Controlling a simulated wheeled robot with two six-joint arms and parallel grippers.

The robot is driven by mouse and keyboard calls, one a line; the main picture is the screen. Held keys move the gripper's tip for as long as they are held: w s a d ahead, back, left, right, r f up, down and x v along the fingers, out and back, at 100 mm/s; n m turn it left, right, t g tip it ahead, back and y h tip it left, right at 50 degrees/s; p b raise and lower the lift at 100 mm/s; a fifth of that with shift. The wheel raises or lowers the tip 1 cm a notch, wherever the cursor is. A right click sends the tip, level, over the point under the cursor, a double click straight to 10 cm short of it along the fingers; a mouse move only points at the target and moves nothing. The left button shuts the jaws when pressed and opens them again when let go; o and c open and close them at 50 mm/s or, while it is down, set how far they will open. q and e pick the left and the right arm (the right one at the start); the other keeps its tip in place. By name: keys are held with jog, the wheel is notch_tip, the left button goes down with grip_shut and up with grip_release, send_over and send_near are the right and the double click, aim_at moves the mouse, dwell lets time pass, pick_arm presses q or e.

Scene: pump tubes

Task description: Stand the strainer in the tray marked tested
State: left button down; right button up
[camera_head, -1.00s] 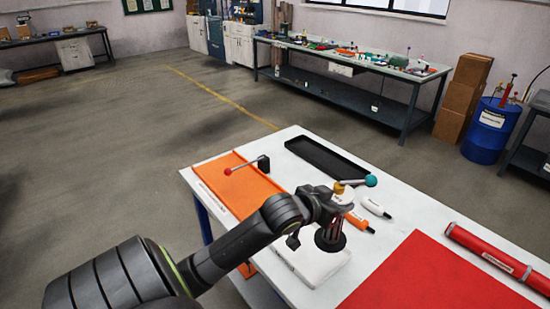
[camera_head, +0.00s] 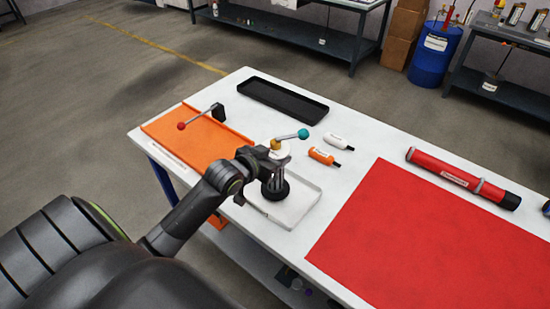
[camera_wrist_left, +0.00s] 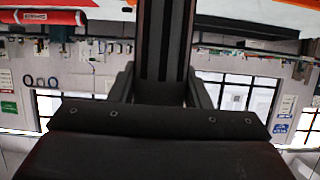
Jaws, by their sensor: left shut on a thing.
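My left gripper (camera_head: 268,160) is shut on a dark, upright piece with a ribbed grey body and a wide black round base, which looks like the strainer (camera_head: 275,190). It stands in or just above a shallow white tray (camera_head: 305,210); I cannot tell if it touches. In the left wrist view the ribbed strainer (camera_wrist_left: 165,40) runs up between the fingers. An orange tray (camera_head: 165,125) lies to the left with a label strip (camera_head: 168,155) along its front, too small to read. My right gripper is not in view.
A teal-knobbed lever (camera_head: 303,133) stands close behind my gripper. Two small bottles (camera_head: 321,156), a black tray (camera_head: 283,101), a red mat (camera_head: 420,240) and a red tube (camera_head: 460,178) share the white table.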

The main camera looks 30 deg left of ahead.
pick_arm(q)
jog(key=shift+f, duration=0.4)
jog(key=shift+f, duration=0.1)
jog(key=c, duration=0.8)
grip_release()
jog(key=shift+f, duration=0.1)
jog(key=shift+o, duration=0.2)
jog(key=d+v, duration=0.1)
jog(key=v, duration=1.1)
jog(key=shift+a, duration=0.4)
